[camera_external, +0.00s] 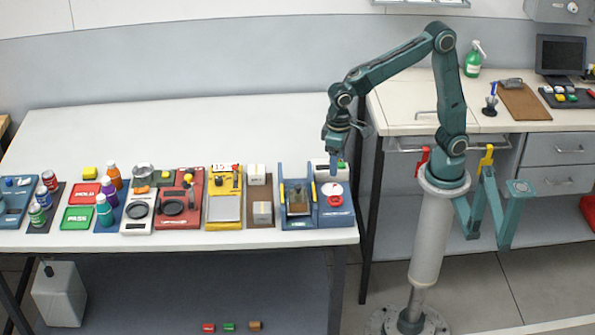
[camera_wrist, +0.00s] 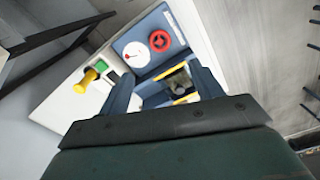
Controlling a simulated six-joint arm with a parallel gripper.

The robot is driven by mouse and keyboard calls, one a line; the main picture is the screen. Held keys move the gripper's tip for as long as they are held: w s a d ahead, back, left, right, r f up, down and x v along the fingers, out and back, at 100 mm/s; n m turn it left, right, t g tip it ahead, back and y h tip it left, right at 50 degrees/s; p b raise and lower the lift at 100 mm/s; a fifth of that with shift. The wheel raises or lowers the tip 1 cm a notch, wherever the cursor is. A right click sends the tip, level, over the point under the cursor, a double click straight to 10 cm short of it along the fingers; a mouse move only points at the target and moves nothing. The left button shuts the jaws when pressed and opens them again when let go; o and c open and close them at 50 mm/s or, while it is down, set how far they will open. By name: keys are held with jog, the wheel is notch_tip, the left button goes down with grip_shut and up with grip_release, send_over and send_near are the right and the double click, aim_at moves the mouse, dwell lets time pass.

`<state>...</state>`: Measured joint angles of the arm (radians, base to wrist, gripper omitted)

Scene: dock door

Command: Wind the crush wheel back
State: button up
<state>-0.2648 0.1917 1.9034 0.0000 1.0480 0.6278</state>
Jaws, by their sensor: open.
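The crush wheel is a small red ring (camera_external: 334,198) on the blue crush tester (camera_external: 300,222) at the right end of the bench. It also shows in the wrist view as a red wheel (camera_wrist: 160,41), beside a white dial (camera_wrist: 137,54) with a red needle. The tester's bay, with yellow bars and a dark piece (camera_wrist: 177,87) inside, lies below the wheel in that view. My gripper (camera_external: 335,170) points down above the tester, apart from the wheel. In the wrist view my gripper (camera_wrist: 165,82) has its two blue fingers spread with nothing held between them.
The back of the white bench (camera_external: 180,120) is clear.

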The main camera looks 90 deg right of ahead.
aim_at(335, 199)
jog(key=shift+f, duration=0.1)
jog(key=shift+f, duration=6.8)
jog(key=shift+c, duration=0.5)
jog(key=c, duration=0.9)
jog(key=shift+n, duration=0.4)
jog(key=n, duration=1.2)
jog(key=shift+n, duration=0.3)
